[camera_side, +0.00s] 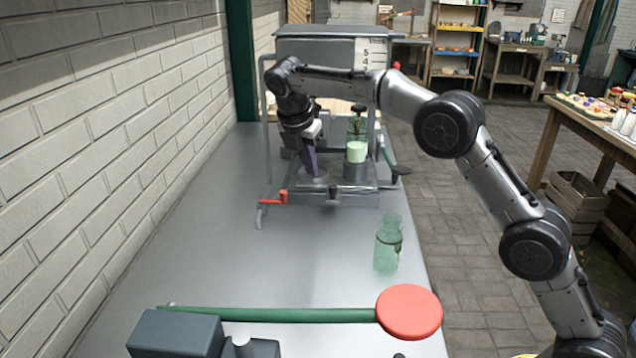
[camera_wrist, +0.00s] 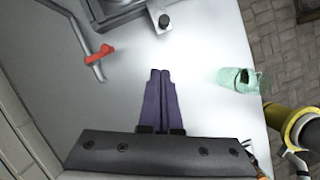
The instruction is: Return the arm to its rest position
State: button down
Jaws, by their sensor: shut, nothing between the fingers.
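My gripper (camera_side: 312,172) hangs pointing down in front of the grey machine (camera_side: 320,48) at the far end of the metal table. In the wrist view its two purple fingers (camera_wrist: 160,75) lie together, shut and empty, over bare tabletop. My arm reaches in from the right in the side view, arching above the table. No rest position is marked in either view.
A red-handled tap (camera_side: 274,197) is left of my gripper. A green lever with a red disc (camera_side: 409,312) crosses the near end. The table's middle is clear.

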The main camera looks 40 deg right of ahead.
jog(key=s+d+r+t, duration=0.25)
jog(key=s+r, duration=0.35)
jog(key=r, duration=0.6)
jog(key=s+d+r+m+y, duration=0.1)
jog(key=s+r+m, duration=0.15)
jog(key=s, duration=0.55)
jog(key=s+d+r+m+y, duration=0.1)
jog(key=s+d+r+m, duration=0.15)
jog(key=s, duration=0.55)
jog(key=s+a+f+m+t, duration=0.1)
jog(key=s+f+m, duration=0.2)
jog(key=s, duration=0.3)
jog(key=s+a+f+m+t, duration=0.1)
jog(key=s+f+m, duration=0.2)
jog(key=s, duration=0.4)
jog(key=s+a+f+m+y, duration=0.2)
jog(key=s+f+m, duration=0.3)
jog(key=f+m, duration=0.5)
jog(key=shift+s+f+m, duration=0.3)
jog(key=shift+s+f, duration=0.1)
jog(key=shift+f, duration=0.05)
